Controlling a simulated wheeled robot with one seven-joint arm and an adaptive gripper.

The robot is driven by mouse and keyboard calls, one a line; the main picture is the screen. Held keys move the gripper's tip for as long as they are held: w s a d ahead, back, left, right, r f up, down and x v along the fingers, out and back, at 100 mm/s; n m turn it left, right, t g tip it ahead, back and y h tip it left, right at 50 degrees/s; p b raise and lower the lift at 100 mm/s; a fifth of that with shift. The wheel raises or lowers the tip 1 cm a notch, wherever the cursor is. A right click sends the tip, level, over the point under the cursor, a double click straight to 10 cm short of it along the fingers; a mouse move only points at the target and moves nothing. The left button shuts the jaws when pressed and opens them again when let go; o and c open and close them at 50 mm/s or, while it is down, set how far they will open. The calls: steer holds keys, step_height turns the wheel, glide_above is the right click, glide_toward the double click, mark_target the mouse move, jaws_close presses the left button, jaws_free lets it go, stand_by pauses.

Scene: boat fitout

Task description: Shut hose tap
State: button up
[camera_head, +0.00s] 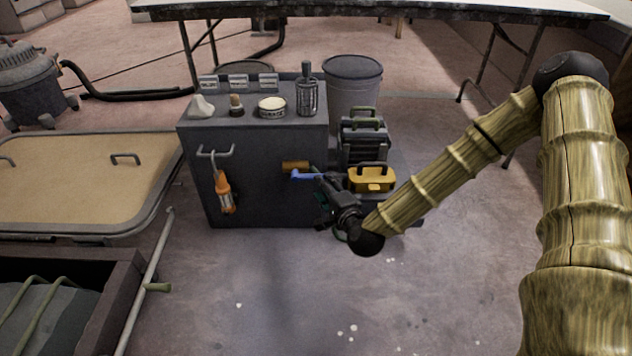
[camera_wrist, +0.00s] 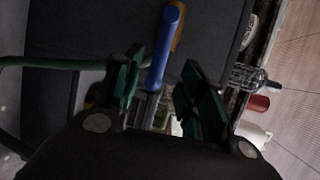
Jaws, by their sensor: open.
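The hose tap is on the front face of a dark grey cabinet (camera_head: 262,190). It has a brass-orange part (camera_head: 294,165) and a blue lever (camera_head: 303,174) that lies roughly level in the head view. In the wrist view the blue lever (camera_wrist: 165,47) runs down between my fingers, with the orange part (camera_wrist: 179,27) behind its upper end. My gripper (camera_head: 324,184) is open at the right end of the lever; in the wrist view my gripper (camera_wrist: 163,66) has a finger on each side of it. Contact cannot be told. The tap's outlet is hidden by my gripper.
A green hose (camera_wrist: 45,63) shows in the wrist view. An orange lamp (camera_head: 223,192) hangs left of the tap. A yellow case (camera_head: 372,180) stands close right of my gripper. The floor in front is clear.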

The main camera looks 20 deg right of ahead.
mark_target(311, 176)
steer(key=b+x, duration=0.3)
steer(key=x, duration=0.4)
